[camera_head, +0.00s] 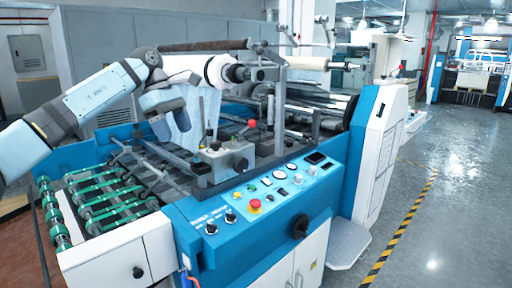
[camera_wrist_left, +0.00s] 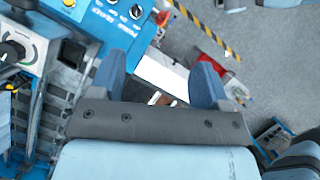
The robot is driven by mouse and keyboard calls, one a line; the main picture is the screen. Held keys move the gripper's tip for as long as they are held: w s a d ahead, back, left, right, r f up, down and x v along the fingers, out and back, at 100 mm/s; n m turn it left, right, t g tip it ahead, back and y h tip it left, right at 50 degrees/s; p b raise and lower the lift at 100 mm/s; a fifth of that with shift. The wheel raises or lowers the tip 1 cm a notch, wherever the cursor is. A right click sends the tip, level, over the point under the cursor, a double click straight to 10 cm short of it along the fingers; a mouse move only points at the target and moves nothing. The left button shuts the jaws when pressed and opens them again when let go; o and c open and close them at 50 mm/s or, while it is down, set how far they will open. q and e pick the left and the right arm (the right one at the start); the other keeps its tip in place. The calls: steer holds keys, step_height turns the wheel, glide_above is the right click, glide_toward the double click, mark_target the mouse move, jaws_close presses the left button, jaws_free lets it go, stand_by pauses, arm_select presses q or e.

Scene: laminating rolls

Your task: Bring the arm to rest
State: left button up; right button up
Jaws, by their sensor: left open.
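My left arm reaches in from the left in the head view. Its gripper (camera_head: 160,115) hangs above the machine's roller bed, left of and below a white roll (camera_head: 218,70) on a shaft. In the left wrist view the two blue fingers of my left gripper (camera_wrist_left: 158,86) stand wide apart with nothing held between them. The fingers partly cover the blue machine edge and the floor behind. My right gripper does not show clearly in either view.
The blue and white laminating machine (camera_head: 185,215) fills the middle, with a control panel (camera_head: 285,185) and green rollers (camera_head: 105,195) at its front. A small grey unit with a red knob (camera_head: 225,160) stands near the gripper. Clear grey floor (camera_head: 460,190) lies right, beyond a striped line.

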arm_select(q)
steer(key=s+d+f+n+t+h, duration=0.2)
steer(key=s+d+f+n+h, duration=0.55)
steer(key=d+f+h, duration=0.35)
steer(key=s+d+f+n+t+h, duration=0.2)
steer(key=s+d+f+n+h, duration=0.6)
steer(key=f, duration=0.5)
steer(key=s+a+f+n+t+y, duration=0.45)
steer(key=f+n+t+y, duration=0.3)
steer(key=n, duration=0.65)
steer(key=s+a+f+n+t+y, duration=0.3)
steer(key=a+f+n+t+y, duration=0.4)
steer(key=n, duration=0.8)
steer(key=s+a+f+n+g+y, duration=0.3)
steer(key=s+f+n, duration=0.3)
steer(key=s+f, duration=0.25)
steer(key=s+a+f+n+g+y, duration=0.2)
steer(key=s+a+f+n+g, duration=0.25)
steer(key=s+f, duration=0.4)
step_height(320, 180, up, 17)
steer(key=s+t+p, duration=0.1)
steer(key=s+p, duration=0.1)
steer(key=p, duration=1.6)
steer(key=shift+f+t, duration=0.15)
steer(key=shift+t, duration=0.15)
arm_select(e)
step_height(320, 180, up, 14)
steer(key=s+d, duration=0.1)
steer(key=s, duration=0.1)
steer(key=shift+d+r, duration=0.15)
